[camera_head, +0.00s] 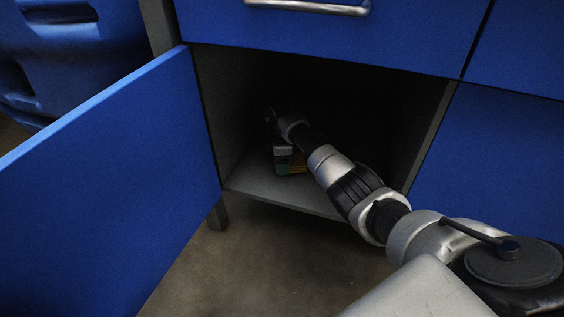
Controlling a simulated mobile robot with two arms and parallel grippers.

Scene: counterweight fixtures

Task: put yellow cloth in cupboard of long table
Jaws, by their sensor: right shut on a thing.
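The cupboard (265,190) of the long table stands open, with its blue door (120,150) swung out to the left. My right arm reaches in from the lower right. My right gripper (284,152) is deep in the dim cupboard, low near its floor on the left side. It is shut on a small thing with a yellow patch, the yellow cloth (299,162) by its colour. A dark green patch shows beside the yellow. Whether the cloth touches the cupboard floor is too dark to tell. My left gripper is out of view.
A blue drawer front (330,30) with a metal handle (310,6) is right above the opening. Blue panels close the table to the right. A blue moulded object (75,55) stands behind the door. Bare floor (260,265) lies in front.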

